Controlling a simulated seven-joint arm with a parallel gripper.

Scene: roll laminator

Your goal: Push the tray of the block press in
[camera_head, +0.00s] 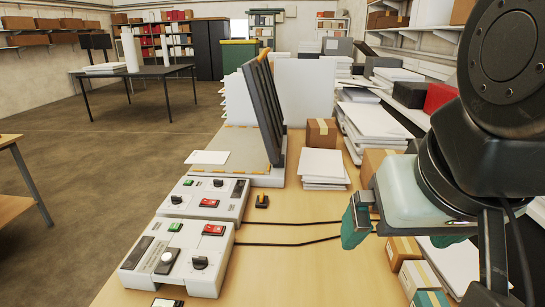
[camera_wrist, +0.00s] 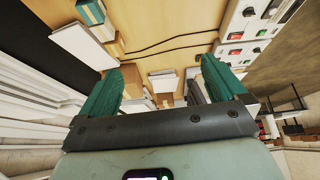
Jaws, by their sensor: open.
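The press (camera_head: 262,110) appears to be the machine with tall dark slanted plates, beyond the control boxes in the head view. Its pale bed (camera_head: 240,143), edged with yellow marks, reaches out to the left of the plates and may be the tray; I cannot tell how far it is out. A white sheet (camera_head: 207,157) lies at its left edge. My gripper (camera_head: 356,220) has teal fingers and is at the right, nearer the camera and well apart from the press. In the wrist view my gripper (camera_wrist: 160,85) is open, with nothing between the fingertips.
Two control boxes (camera_head: 180,255) with switches and knobs stand on the table in front of the press. Black cables (camera_head: 290,240) run right from them. Stacked paper (camera_head: 323,167) and cartons (camera_head: 321,131) crowd the right side. Bare wood (camera_head: 262,270) shows in the middle.

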